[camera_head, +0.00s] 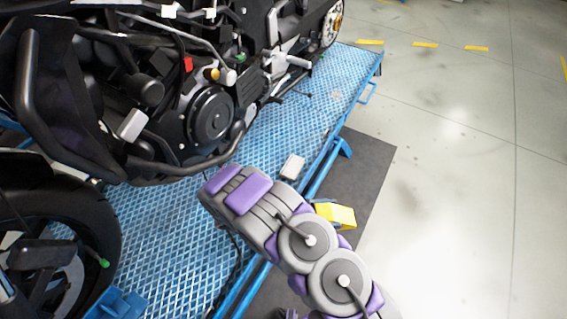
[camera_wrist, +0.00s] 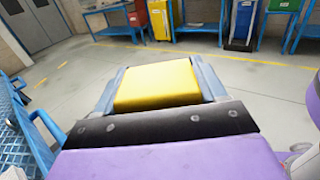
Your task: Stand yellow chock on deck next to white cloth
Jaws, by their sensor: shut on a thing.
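The yellow chock (camera_wrist: 157,86) fills the middle of the wrist view, between the blue-grey fingers of my gripper (camera_wrist: 160,80), which is shut on it. In the head view the chock (camera_head: 338,214) shows beside my arm, off the right edge of the deck and over the dark mat. My arm hides part of it and most of the gripper there. The blue deck (camera_head: 190,224) has a raised diamond pattern. A small whitish item (camera_head: 292,167), which looks like the white cloth, lies on the deck near its right edge, just beyond my arm.
A black motorcycle (camera_head: 205,112) stands on the deck at left, its engine and bars close to my arm. A blue side rail (camera_head: 330,150) edges the deck. A dark mat (camera_head: 368,170) lies beside it. The grey floor at right (camera_head: 450,190) is clear.

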